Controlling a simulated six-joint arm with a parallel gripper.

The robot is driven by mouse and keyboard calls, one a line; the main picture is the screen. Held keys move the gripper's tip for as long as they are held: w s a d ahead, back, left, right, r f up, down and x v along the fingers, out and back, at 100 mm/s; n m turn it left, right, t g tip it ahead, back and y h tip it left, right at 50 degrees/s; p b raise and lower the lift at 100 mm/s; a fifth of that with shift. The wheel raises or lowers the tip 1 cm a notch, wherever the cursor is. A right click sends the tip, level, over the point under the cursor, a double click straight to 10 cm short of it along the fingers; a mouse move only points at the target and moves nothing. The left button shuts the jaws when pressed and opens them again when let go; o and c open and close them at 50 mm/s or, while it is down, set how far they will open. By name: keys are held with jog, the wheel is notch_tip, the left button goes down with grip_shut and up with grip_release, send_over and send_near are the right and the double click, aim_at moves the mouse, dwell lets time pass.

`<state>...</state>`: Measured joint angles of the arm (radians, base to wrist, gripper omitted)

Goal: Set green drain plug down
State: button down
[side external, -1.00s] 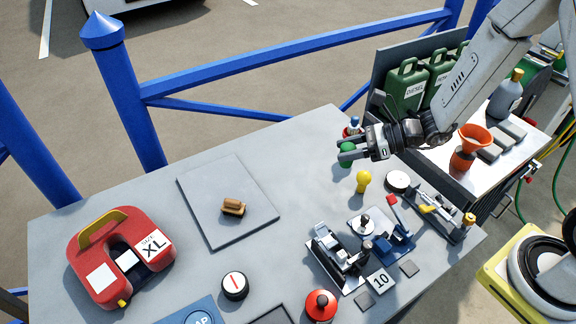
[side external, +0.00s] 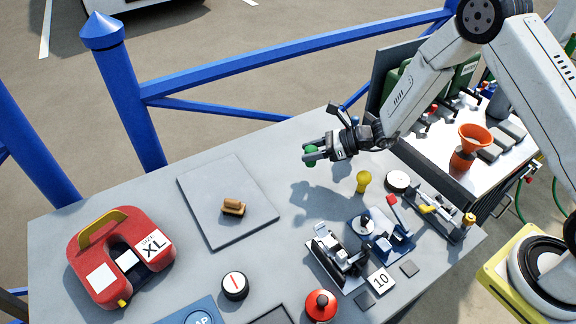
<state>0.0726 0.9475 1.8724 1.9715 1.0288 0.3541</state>
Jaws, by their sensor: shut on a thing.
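My gripper (side external: 311,152) is shut on the green drain plug (side external: 311,157), held between its fingers. The fingers hide part of the plug. The gripper points left, above the back part of the grey table (side external: 130,205). A shadow of the gripper falls on the table below and to the left, so the plug appears to be clear of the surface. A grey square mat (side external: 205,180) lies to the left of the gripper, with a small brown wooden piece (side external: 233,206) on it.
A yellow bulb-shaped plug (side external: 363,180) stands right of the gripper. Deck fittings (side external: 340,258) crowd the front right. A red horseshoe case (side external: 90,275) sits at the left. Blue rails (side external: 290,60) run behind. Table between mat and yellow plug is clear.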

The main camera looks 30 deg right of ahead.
jog(key=shift+w+f, duration=0.1)
jog(key=shift+w, duration=0.05)
jog(key=shift+w+a+f, duration=0.1)
jog(key=shift+w+f, duration=0.1)
jog(key=shift+f, duration=1.6)
jog(key=shift+f, duration=0.1)
jog(key=shift+c, duration=1.2)
grip_release()
jog(key=v, duration=1.2)
